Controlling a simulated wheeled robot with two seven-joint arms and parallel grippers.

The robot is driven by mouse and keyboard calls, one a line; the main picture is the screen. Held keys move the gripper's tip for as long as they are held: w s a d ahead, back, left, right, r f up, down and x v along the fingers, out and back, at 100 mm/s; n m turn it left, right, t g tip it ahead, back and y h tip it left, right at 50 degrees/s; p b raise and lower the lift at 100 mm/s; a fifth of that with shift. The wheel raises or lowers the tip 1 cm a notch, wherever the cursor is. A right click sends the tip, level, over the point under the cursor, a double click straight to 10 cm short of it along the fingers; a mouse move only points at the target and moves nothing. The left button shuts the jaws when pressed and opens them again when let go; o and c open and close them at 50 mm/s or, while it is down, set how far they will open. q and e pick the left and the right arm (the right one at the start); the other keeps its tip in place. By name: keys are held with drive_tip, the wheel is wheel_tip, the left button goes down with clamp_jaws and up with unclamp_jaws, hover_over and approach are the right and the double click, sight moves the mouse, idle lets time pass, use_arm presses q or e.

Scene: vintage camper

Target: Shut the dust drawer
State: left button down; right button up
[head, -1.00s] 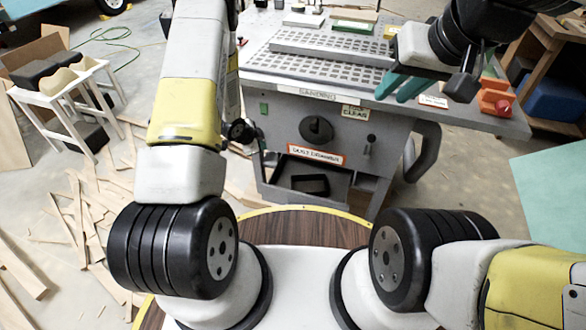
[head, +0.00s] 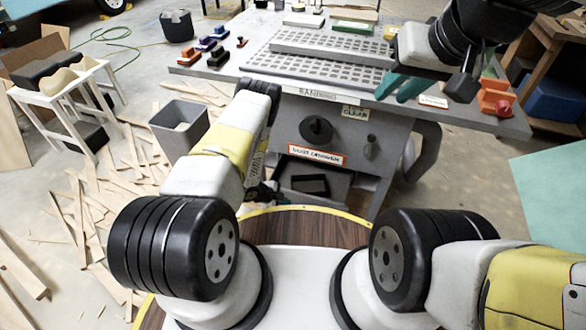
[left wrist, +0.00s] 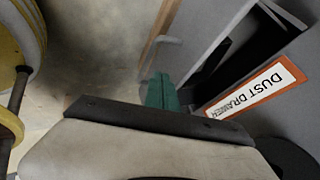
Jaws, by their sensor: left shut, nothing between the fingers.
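The dust drawer (head: 322,203) is low in the front of the grey sanding table (head: 400,112), below its red-bordered label (head: 315,155). It stands open, with its dark inside and a black block showing. In the left wrist view the label (left wrist: 258,88) is at the right, beside a dark gap and grey panels. My left gripper (head: 270,195) is low at the left side of the drawer, partly hidden by my arm. Its teal fingers (left wrist: 162,92) are together and empty; contact with the drawer cannot be told. My right gripper (head: 405,87) is open above the table's right part.
A grey bin (head: 180,128) stands left of my left arm. Wood strips (head: 100,190) litter the floor at left. An orange object (head: 494,97) sits at the table's right end.

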sight(297, 197)
use_arm(q)
drive_tip(key=w, duration=0.1)
drive_tip(key=w+d+f, duration=0.1)
drive_tip(key=w, duration=0.1)
drive_tip(key=w+d, duration=0.1)
drive_tip(key=shift+w+f, duration=0.2)
drive_tip(key=shift+w, duration=0.05)
drive_tip(key=shift+w, duration=0.15)
